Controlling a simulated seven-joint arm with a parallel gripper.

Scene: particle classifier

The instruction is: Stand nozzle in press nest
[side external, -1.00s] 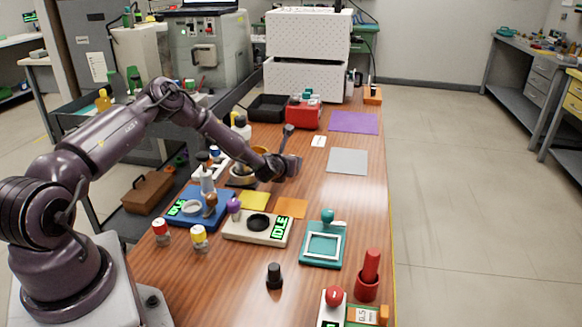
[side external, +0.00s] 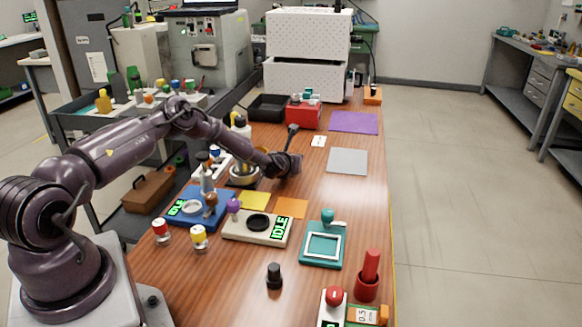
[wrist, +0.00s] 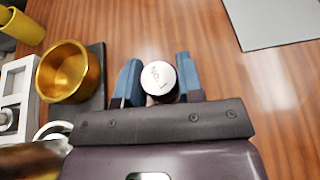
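In the wrist view, a round piece with a white lettered top (wrist: 158,78) and a darker body sits between the two blue fingers of my gripper (wrist: 160,82). The lettering is too small to read surely, and I take the piece for the nozzle. The fingers are close on both sides of it; whether they press on it I cannot tell. In the side view my gripper (side external: 287,166) is low over the table, right of the brass cup (side external: 243,172), and hides the piece. A blue station with a ring (side external: 196,207) and an IDLE display may be the press; I cannot tell.
A cream station with a black disc (side external: 258,222) and a teal fixture (side external: 322,245) stand nearer the camera. Yellow (side external: 254,200) and orange (side external: 291,208) squares lie between. A grey mat (side external: 347,161) lies right of my gripper.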

